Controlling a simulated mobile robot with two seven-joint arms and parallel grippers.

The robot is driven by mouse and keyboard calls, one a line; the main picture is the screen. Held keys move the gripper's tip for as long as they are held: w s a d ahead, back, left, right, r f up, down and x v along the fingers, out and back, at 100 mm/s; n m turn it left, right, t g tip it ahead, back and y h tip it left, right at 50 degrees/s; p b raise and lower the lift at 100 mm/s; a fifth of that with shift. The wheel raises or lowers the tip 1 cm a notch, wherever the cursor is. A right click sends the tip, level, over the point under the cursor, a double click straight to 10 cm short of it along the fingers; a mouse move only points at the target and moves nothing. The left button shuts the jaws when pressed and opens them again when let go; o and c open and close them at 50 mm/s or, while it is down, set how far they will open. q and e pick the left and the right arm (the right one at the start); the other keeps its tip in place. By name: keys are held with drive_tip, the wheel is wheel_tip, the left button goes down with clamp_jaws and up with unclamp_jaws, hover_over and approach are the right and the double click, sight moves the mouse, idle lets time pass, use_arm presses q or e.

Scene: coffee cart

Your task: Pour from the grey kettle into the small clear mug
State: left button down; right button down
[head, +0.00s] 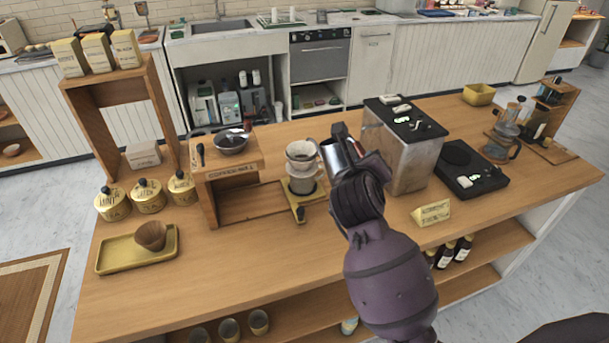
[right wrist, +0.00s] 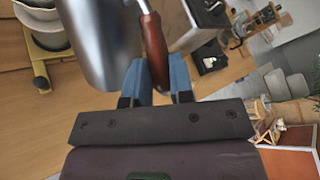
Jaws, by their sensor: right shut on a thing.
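My right gripper (head: 367,172) is shut on the red-brown handle of a grey metal vessel (head: 336,162), which I take to be the grey kettle. In the right wrist view the kettle's shiny body (right wrist: 103,40) is left of its handle, and the blue fingers of the gripper (right wrist: 160,80) close around that handle. The kettle is above the counter, just right of a white dripper (head: 300,152). A glassy vessel (head: 302,186) is under the dripper on a yellow stand; I cannot tell whether it is the small clear mug. My left gripper is out of view.
A steel coffee machine (head: 400,150) stands close right of my arm. A wooden stand (head: 228,178) is left of the dripper. A yellow tray (head: 108,262) with a brown cup lies at far left. The front middle of the counter is clear.

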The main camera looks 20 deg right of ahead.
drive_tip(key=shift+r, duration=0.2)
idle(0.5)
drive_tip(key=shift+w+r+p, duration=0.15)
drive_tip(key=shift+r+p, duration=0.2)
drive_tip(key=shift+p, duration=0.2)
drive_tip(key=shift+r, duration=0.1)
drive_tip(key=shift+w+a+r+n+g, duration=0.25)
drive_tip(key=shift+r+n+g, duration=0.15)
drive_tip(key=shift+r, duration=0.2)
drive_tip(key=shift+s+d+f+b, duration=0.1)
drive_tip(key=shift+f+b, duration=0.1)
drive_tip(key=shift+b, duration=0.1)
idle(1.9)
drive_tip(key=f+b, duration=0.2)
drive_tip(key=b, duration=0.1)
drive_tip(key=shift+s+d+m+t, duration=0.15)
drive_tip(key=shift+s+m+t, duration=0.15)
drive_tip(key=shift+m+t, duration=0.1)
